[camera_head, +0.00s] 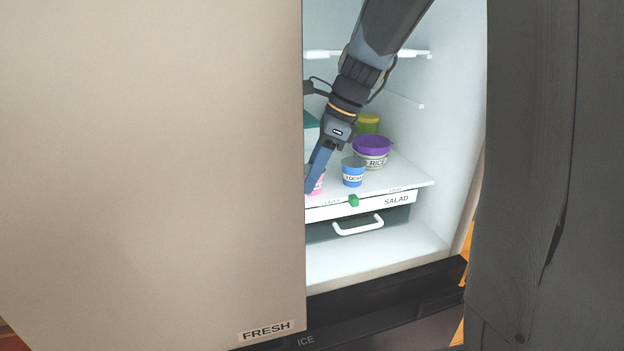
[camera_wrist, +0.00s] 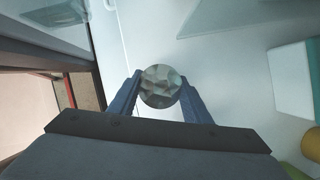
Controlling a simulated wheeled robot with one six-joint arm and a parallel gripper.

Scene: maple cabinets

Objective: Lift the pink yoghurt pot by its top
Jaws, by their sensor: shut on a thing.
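The pink yoghurt pot (camera_head: 318,185) is at the front left of the fridge shelf in the head view, mostly hidden by my gripper and the fridge door's edge. My gripper (camera_head: 313,176) points down at it and is shut on it. In the wrist view, a round, mottled grey-beige pot top (camera_wrist: 160,86) sits between the two blue fingers, one on each side. The pot's base is hidden, so I cannot tell whether it touches the shelf.
A blue yoghurt pot (camera_head: 353,174) stands close to the right. Behind it are a purple-lidded rice tub (camera_head: 372,158) and a yellow-green-lidded tub (camera_head: 367,124). A teal-topped box (camera_head: 311,128) is behind left. The fridge door (camera_head: 150,170) covers the left; the salad drawer (camera_head: 390,219) lies below.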

